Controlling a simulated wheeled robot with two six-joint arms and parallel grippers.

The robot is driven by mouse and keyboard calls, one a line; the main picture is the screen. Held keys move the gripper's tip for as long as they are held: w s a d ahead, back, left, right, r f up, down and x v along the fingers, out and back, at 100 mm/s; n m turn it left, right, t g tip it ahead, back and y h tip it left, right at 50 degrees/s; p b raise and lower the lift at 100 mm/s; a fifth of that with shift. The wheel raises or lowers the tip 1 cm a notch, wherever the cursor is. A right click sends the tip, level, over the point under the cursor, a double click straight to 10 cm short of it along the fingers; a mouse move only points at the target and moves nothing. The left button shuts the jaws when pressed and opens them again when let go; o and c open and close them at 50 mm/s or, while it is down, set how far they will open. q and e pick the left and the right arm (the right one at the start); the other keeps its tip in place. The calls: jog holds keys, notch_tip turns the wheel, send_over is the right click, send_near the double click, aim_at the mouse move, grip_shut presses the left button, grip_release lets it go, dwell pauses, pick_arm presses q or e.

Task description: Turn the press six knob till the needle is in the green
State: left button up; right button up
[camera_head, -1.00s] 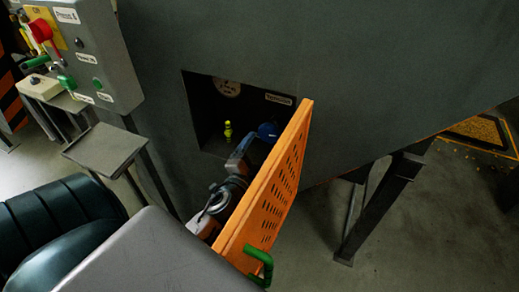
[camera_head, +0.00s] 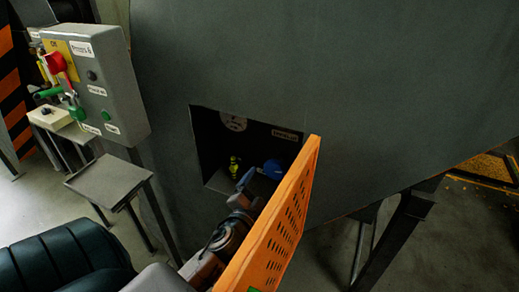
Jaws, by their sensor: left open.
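The press six machine is a large dark grey body with a square recess low in its face. A round pale gauge (camera_head: 233,122) sits at the top of the recess, partly cut off by its upper edge; its needle is too small to read. A blue knob (camera_head: 273,168) is inside at the right, beside the door. My left gripper (camera_head: 246,179) is open at the mouth of the recess, left of the blue knob and apart from it as far as I can see. My right gripper is out of view.
A small yellow-green fitting (camera_head: 234,167) stands in the recess left of my gripper. A control box (camera_head: 106,88) labelled Press 6 and a grey shelf (camera_head: 108,180) are at the left. A dark machine leg (camera_head: 396,236) stands right of the door.

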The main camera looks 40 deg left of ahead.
aim_at(273, 173)
pick_arm(q)
jog(key=w+n+b, duration=0.1)
jog(key=n+b, duration=0.1)
jog(key=n, duration=0.1)
jog(key=w+n+b, duration=0.1)
jog(key=n+b, duration=0.1)
jog(key=n, duration=0.2)
jog(key=w+n+b, duration=0.1)
jog(key=n, duration=0.2)
jog(key=shift+w+a+f+b, duration=0.2)
jog(key=shift+w+a+b, duration=0.1)
jog(key=shift+b, duration=0.1)
jog(key=p+x, duration=0.1)
jog(key=x, duration=0.4)
jog(key=shift+w+f, duration=0.1)
jog(key=shift+w, duration=0.25)
jog(key=shift+w+a, duration=0.15)
jog(key=shift+w, duration=0.45)
jog(key=shift+f, duration=0.1)
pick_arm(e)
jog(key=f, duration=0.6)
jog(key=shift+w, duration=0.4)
pick_arm(q)
jog(key=c, duration=1)
